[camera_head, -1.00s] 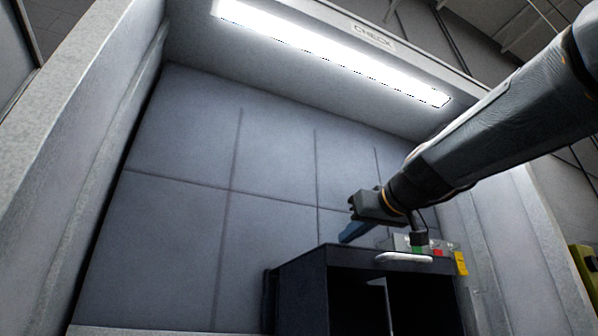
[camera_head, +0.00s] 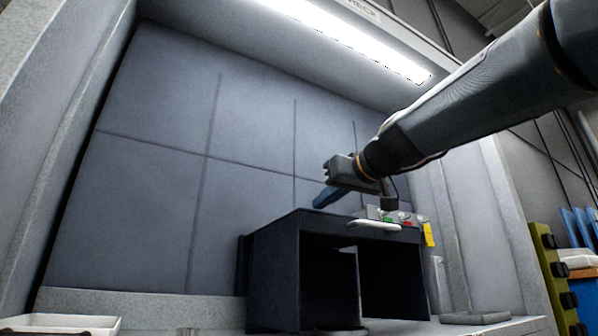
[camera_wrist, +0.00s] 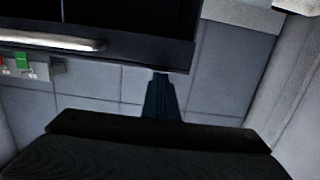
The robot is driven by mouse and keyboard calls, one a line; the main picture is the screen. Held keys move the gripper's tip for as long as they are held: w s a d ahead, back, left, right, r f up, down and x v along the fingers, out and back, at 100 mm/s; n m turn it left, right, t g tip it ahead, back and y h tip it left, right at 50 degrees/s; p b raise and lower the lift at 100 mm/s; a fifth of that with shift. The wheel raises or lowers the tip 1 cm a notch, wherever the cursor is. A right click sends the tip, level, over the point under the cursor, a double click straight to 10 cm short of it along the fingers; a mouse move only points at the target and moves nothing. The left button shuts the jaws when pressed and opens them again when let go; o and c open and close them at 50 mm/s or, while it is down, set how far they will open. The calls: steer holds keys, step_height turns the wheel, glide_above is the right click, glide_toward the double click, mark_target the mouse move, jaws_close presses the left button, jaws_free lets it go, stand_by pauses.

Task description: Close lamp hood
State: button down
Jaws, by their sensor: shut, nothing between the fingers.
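A dark box-shaped lamp hood (camera_head: 273,270) stands on the bench, its front open onto a dark inside. A pale bar handle (camera_head: 373,224) sits along its upper front edge. In the wrist view the hood's dark edge (camera_wrist: 130,45) and its handle (camera_wrist: 50,40) fill the top left. My gripper (camera_head: 322,198) is at the hood's top, toward its left and back, with the fingers tilted down. It is shut and empty. In the wrist view my gripper (camera_wrist: 161,85) lies close to the hood's edge; I cannot tell whether they touch.
A small panel with green and red switches (camera_head: 405,217) and a yellow tag (camera_head: 429,235) are at the hood's right. A lit strip lamp (camera_head: 350,40) hangs above. Booth walls close both sides. A white tray (camera_head: 62,324) lies at the lower left.

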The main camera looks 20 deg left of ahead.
steer(key=f+p+v, duration=0.1)
steer(key=v, duration=0.8)
steer(key=shift+d+r, duration=0.15)
steer(key=shift+d, duration=0.05)
steer(key=shift+s, duration=0.15)
